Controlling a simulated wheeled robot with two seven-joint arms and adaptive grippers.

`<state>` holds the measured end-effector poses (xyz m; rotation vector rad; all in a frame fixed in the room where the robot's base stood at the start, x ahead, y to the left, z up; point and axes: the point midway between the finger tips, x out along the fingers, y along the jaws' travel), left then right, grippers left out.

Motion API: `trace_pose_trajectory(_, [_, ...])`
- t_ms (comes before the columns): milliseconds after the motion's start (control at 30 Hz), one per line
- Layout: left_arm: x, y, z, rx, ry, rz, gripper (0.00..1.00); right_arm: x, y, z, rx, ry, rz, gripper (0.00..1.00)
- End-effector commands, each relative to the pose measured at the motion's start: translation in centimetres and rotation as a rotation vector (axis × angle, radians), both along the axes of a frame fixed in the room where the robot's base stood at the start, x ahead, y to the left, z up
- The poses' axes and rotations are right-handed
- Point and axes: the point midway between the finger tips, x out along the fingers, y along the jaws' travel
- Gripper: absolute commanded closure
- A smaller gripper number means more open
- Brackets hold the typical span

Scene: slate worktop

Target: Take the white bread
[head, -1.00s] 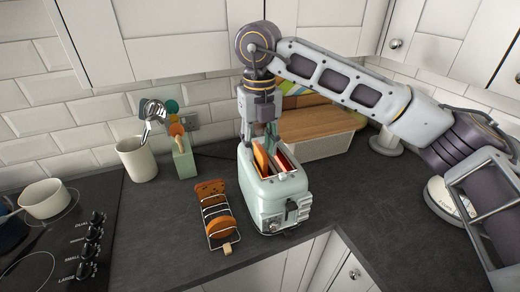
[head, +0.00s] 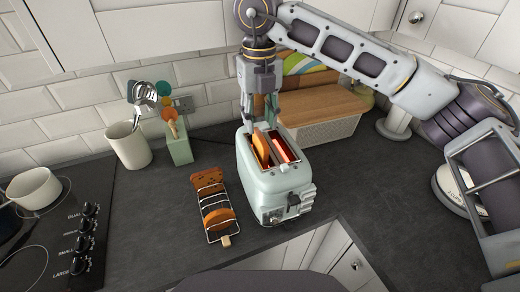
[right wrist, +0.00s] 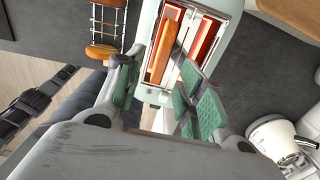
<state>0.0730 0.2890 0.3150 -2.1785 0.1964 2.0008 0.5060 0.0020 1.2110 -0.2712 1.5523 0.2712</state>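A pale mint toaster (head: 262,185) stands on the worktop with two slots. A tan-orange bread slice (head: 261,148) sticks up from its left slot; it also shows in the right wrist view (right wrist: 163,50). The right slot (right wrist: 204,42) looks glowing red-orange; I cannot tell whether a slice is in it. My right gripper (head: 261,112) points down over the toaster's far end. In the right wrist view its green-padded fingers (right wrist: 162,92) are apart, with nothing held between them. I cannot tell if they touch the slice.
A wire rack (head: 210,197) with brown bread slices stands left of the toaster. Behind are a utensil pot (head: 128,146), a green holder (head: 178,143) and a wooden-lidded bin (head: 318,130). The hob (head: 60,230) is at left.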

Motion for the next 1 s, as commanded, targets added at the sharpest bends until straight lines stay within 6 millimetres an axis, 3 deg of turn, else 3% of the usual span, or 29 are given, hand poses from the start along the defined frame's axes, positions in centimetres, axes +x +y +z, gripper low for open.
trace_pose_trajectory(433, [1.7,-0.4,0.5,-0.005,-0.021,0.000,0.49,0.0,0.0,-2.2,0.000,0.001,0.000,0.62])
trace_pose_trajectory(767, [1.5,-0.5,0.6,-0.005,-0.019,0.000,0.49,0.1,-0.1,-2.6,-0.001,0.002,0.000,0.62])
trace_pose_trajectory(1000, [1.1,-0.7,1.3,-0.007,-0.014,0.000,0.49,0.3,-0.1,-4.8,-0.001,0.004,-0.001,0.62])
